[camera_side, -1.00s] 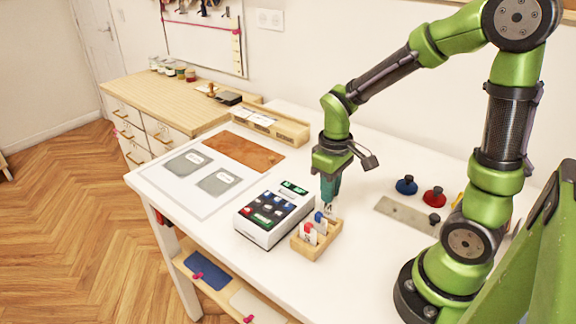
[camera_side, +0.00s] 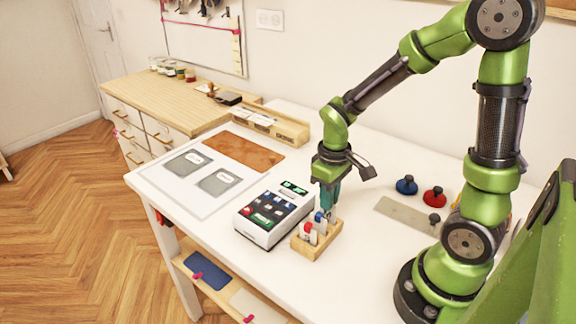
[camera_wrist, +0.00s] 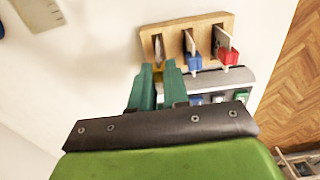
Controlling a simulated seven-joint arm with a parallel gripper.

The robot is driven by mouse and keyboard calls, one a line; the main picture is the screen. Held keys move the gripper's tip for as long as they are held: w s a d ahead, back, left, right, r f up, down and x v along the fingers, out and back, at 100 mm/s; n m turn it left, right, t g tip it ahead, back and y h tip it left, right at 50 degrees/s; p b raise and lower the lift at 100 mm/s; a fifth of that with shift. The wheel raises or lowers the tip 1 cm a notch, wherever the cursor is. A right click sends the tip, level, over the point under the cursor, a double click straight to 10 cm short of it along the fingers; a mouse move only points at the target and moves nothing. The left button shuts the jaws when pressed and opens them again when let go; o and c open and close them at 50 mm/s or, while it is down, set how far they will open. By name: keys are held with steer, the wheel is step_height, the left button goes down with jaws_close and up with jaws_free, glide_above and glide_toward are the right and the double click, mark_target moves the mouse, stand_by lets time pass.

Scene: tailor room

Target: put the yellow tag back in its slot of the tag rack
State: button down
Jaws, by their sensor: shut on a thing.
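The wooden tag rack (camera_side: 322,247) sits on the white table below my gripper, and its top with three slots shows in the wrist view (camera_wrist: 203,22). My gripper (camera_side: 329,208) points down over the rack's far end; in the wrist view its green fingers (camera_wrist: 158,70) are shut on the yellow tag. The blue tag (camera_wrist: 193,62) and red tag (camera_wrist: 228,56) stand in the other slots.
A white keypad device (camera_side: 268,218) stands close beside the rack on the left. A grey metal plate (camera_side: 403,215) and knobbed blue (camera_side: 407,185) and red (camera_side: 433,197) pieces lie to the right. The table's front edge is near the rack.

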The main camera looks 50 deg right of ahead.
steer(key=shift+f, duration=0.45)
steer(key=c, duration=1)
jaws_free()
steer(key=shift+c, duration=0.2)
step_height(320, 180, up, 17)
steer(key=s+a+m+t+y, duration=0.2)
steer(key=s+a+m+t, duration=0.2)
steer(key=s+a+t, duration=0.1)
steer(key=shift+a+r+t, duration=0.3)
steer(key=shift+a+t, duration=0.6)
steer(key=shift+t, duration=0.2)
